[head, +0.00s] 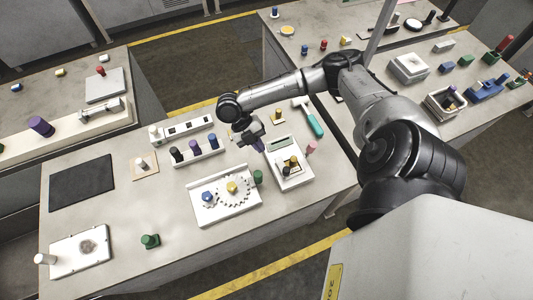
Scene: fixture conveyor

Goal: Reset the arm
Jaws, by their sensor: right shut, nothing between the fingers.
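My right arm reaches in from the right across the middle table (110,215). My right gripper (258,146) points down over the table and is shut with nothing in it. It appears just left of a white box (290,180) with dark and yellow pegs. Its exact height above the table is hard to tell. My left gripper is not in view.
A rack of dark pegs (197,158), a white gear board (225,205) and a teal-handled hammer (313,122) lie close to the right gripper. A black mat (82,183) lies at left. The front left tabletop has free room. More parts cover the right table (470,90).

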